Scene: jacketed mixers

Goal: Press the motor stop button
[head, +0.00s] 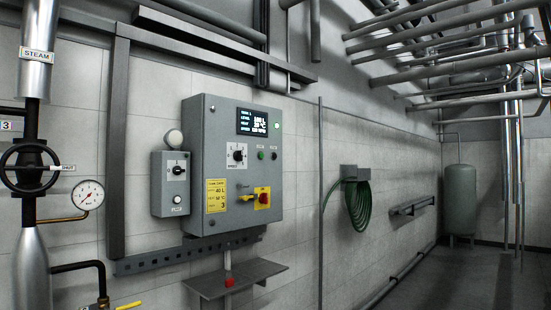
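A grey control cabinet (213,135) hangs on the tiled wall near the middle of the head view. Its front carries a lit display (258,122), a rotary knob (237,155), a small green button (261,155) and a small dark button (274,155) to its right. The labels above these two buttons are too small to read, so I cannot tell for sure which is the motor stop button. Lower down is a red control on a yellow plate (262,198), with a yellow handle (247,198) at its left. Neither of my grippers is in view.
A smaller grey box (159,190) with a knob and white button is left of the cabinet. A small shelf (235,278) juts out below. Steam pipe, valve wheel (29,167) and gauge (89,195) stand at left. A green hose (358,205) hangs right; floor there is clear.

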